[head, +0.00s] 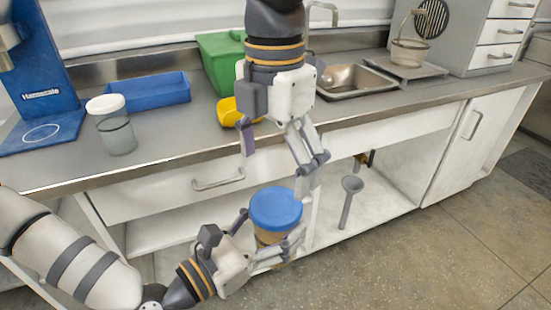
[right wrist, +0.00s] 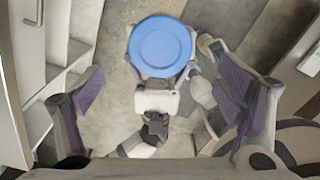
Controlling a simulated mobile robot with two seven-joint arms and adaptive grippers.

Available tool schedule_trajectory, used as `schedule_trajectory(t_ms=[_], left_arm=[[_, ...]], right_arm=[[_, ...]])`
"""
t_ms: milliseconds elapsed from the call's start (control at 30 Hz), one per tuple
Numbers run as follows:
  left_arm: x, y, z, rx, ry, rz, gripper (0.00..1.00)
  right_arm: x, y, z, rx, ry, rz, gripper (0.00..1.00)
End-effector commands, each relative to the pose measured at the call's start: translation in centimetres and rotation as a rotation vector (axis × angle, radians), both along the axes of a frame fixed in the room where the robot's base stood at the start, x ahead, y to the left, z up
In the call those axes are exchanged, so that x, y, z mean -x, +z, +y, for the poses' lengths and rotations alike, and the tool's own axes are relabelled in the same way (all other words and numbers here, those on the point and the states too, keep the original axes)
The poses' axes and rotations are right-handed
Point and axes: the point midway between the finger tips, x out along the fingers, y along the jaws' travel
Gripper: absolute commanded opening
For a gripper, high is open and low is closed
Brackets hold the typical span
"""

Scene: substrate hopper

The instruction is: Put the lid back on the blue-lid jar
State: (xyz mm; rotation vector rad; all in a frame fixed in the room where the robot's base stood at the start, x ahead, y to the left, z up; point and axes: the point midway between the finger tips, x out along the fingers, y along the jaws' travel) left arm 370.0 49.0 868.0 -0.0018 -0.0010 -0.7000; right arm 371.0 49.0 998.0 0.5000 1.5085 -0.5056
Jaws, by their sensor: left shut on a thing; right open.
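The jar (head: 270,238) is a see-through container with tan contents, held upright in front of the counter. My left gripper (head: 273,243) is shut around its side. The round blue lid (head: 275,207) lies over the jar's mouth; I cannot tell whether it is fully seated. The lid also shows from above in the right wrist view (right wrist: 161,46), hiding most of the jar. My right gripper (head: 283,160) is open and empty, pointing down above the lid, with its fingers apart from it.
A white-lidded jar (head: 116,132) and a blue tray (head: 150,91) stand on the counter (head: 185,133) at left. A green bin (head: 218,65), yellow scoop (head: 230,112) and sink (head: 355,78) are farther back. A grey funnel-shaped thing (head: 350,190) stands in the open cabinet below.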

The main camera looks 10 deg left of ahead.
Motion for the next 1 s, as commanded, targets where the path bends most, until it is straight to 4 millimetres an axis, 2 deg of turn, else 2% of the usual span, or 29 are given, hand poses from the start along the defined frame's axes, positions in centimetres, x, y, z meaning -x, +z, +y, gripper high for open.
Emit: schedule_trajectory(t_ms=[133, 300, 500, 633, 900, 1000], left_arm=[[0.0, 0.1, 0.0, 0.001, 0.0, -0.003, 0.0], [0.0, 0.1, 0.0, 0.001, 0.0, -0.003, 0.0], [0.0, 0.1, 0.0, 0.001, 0.0, -0.003, 0.0], [0.0, 0.1, 0.0, 0.001, 0.0, -0.003, 0.0], [0.0, 0.1, 0.0, 0.001, 0.0, -0.003, 0.0], [0.0, 0.1, 0.0, 0.001, 0.0, -0.003, 0.0]], right_arm=[[0.0, -1.4, 0.0, 0.002, 0.0, 0.001, 0.87], [0.1, -4.5, -0.1, 0.003, 0.0, 0.003, 0.87], [0.0, -7.1, -0.1, 0.002, -0.002, 0.001, 0.87], [0.0, -7.8, -0.1, 0.0, -0.002, 0.0, 0.87], [0.0, -7.9, -0.1, 0.001, -0.002, -0.001, 0.87], [0.0, -7.9, -0.1, 0.001, -0.002, -0.001, 0.64]])
